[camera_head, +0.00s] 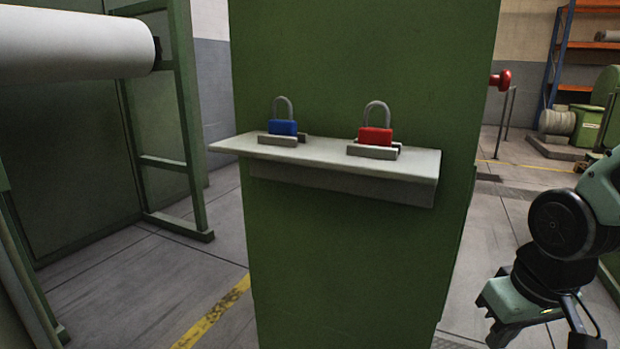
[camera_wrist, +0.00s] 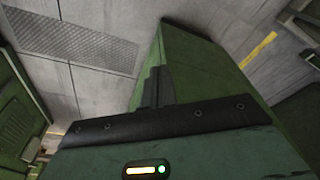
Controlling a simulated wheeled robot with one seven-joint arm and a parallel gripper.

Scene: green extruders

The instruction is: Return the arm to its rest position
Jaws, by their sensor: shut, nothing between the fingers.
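My arm (camera_head: 570,225) is at the right edge of the head view, folded, with its lower part cut off by the frame. In the wrist view my gripper (camera_wrist: 155,88) is shut and empty, its dark fingers together beyond the green gripper body. It is clear of the shelf and touches nothing that I can see. A blue padlock (camera_head: 283,127) and a red padlock (camera_head: 375,135) stand upright in small grey holders on the shelf (camera_head: 330,160), well to the left of my arm.
The shelf sticks out from a tall green cabinet (camera_head: 350,260). A white roll (camera_head: 70,45) sits in a green frame at the left. Open floor with a yellow line (camera_head: 215,315) lies left of the cabinet.

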